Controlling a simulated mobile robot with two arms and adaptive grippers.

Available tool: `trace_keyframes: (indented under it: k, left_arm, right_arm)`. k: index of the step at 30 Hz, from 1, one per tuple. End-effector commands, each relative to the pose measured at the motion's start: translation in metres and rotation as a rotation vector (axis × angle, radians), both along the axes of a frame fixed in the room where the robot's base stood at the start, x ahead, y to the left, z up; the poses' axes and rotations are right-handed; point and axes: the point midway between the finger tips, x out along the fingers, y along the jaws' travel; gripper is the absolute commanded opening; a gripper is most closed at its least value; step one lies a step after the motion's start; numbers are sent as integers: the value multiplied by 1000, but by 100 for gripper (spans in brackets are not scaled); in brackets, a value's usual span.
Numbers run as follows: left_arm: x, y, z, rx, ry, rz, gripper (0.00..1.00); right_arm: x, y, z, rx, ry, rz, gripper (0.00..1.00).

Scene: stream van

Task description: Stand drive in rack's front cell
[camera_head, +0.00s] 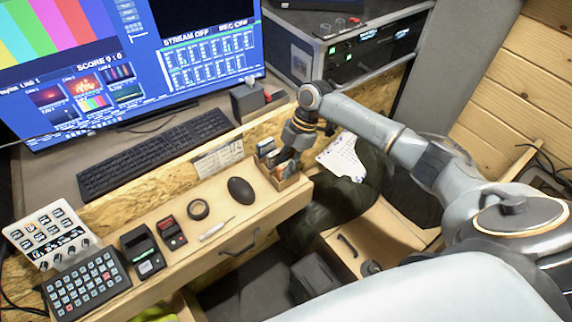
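The rack (290,183) is a small wooden box with cells at the right end of the wooden shelf. Some small flat items stand in it, one with a bluish face (266,148) at its back left. My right gripper (283,161) points down at the rack, its fingertips at or just above the cells. The fingers are dark and small, so I cannot tell whether they are shut on a drive. The front cell's contents are partly hidden and too small to make out. My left gripper is out of view.
A black mouse (241,190), a tape roll (198,209), a light pen-like tool (213,231) and two dark devices (142,251) (171,233) lie left of the rack. A button pad (87,284) and keyboard (155,154) are further left. A rack-mounted unit (365,45) stands behind.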

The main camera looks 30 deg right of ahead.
Motion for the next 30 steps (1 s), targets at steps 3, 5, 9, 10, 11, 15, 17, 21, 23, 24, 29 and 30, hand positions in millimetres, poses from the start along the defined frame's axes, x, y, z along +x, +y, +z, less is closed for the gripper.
trace_keyframes:
  k: [3, 5, 9, 10, 11, 15, 17, 21, 23, 24, 29, 30]
  left_arm:
    - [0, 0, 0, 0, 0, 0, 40]
    - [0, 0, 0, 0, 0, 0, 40]
    - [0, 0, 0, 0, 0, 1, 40]
    - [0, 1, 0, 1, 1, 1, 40]
    - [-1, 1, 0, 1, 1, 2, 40]
    - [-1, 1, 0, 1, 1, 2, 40]
    - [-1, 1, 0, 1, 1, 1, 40]
    - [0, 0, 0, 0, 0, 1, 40]
    - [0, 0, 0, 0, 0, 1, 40]
    - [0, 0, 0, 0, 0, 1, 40]
    - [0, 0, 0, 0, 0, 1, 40]
    - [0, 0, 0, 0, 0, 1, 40]
  right_arm:
    - [0, 0, 1, 0, 0, 0, 41]
    - [0, 0, 1, 0, 0, 0, 41]
    - [0, 0, 0, 0, 0, 0, 41]
    - [0, 0, 1, 0, 0, 0, 41]
    - [0, 0, 1, 0, 0, 0, 41]
    - [1, -4, 10, -1, -1, 1, 41]
    - [2, -8, 19, -1, -4, -1, 41]
    - [4, -19, 46, -1, -4, -1, 41]
    - [5, -24, 59, -1, -4, -2, 41]
    - [6, -27, 67, 0, -5, -2, 41]
    - [7, -38, 93, -1, -3, 0, 41]
    - [7, -40, 98, -1, -3, 0, 41]
